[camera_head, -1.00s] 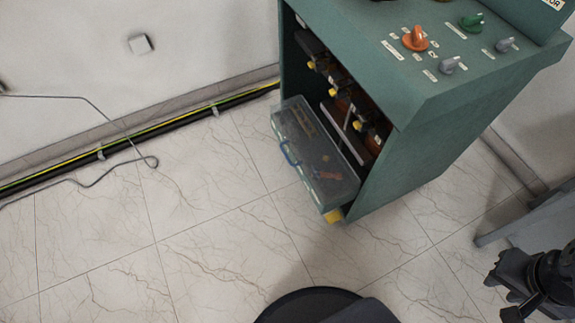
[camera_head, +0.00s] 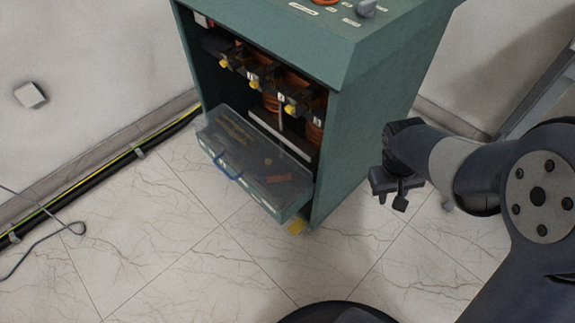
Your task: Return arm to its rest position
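My gripper (camera_head: 392,190) is at the right of the view, to the right of the green cabinet and in front of the pale floor. Its two dark fingers point downward with a small gap between them. I see nothing held, but the fingers are too small and dark to tell how far apart they are. The arm reaches in from the right edge, with its large round joint near the front. The gripper appears clear of the cabinet.
The green cabinet (camera_head: 375,120) stands in the middle with its front open, showing yellow terminals and copper coils (camera_head: 273,100). Cables (camera_head: 122,160) run along the left wall.

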